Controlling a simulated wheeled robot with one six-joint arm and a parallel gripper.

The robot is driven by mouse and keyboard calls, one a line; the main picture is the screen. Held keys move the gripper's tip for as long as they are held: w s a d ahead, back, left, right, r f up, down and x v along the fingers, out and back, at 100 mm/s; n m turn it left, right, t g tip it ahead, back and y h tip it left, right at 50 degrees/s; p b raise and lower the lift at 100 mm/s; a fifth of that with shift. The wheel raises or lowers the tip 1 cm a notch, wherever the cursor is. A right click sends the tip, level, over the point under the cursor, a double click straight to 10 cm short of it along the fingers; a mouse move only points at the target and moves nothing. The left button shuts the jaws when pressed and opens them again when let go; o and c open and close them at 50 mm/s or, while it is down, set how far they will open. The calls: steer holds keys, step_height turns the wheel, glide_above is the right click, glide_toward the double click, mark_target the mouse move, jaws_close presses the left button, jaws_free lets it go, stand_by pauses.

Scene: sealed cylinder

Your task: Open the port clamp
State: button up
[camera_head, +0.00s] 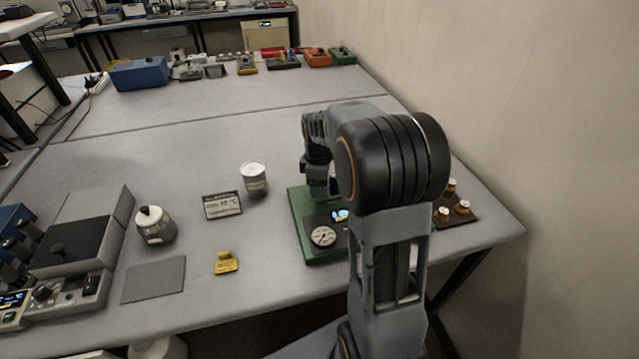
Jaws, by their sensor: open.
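A green-based apparatus (298,225) stands near the front right of the table, with a round dial gauge (323,236) and a small lit display (341,215) on its dark front panel. My arm covers its right and upper parts. I cannot make out the port clamp; it may be behind my arm. My gripper (319,186) points down over the back of the green base, open and mostly hidden by my own arm and wrist. I cannot tell whether it touches anything.
A dark tray (458,218) with white-capped vials stands at right, near the table edge and wall. The middle table is clear.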

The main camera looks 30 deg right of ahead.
steer(key=shift+c, duration=0.5)
jaws_close()
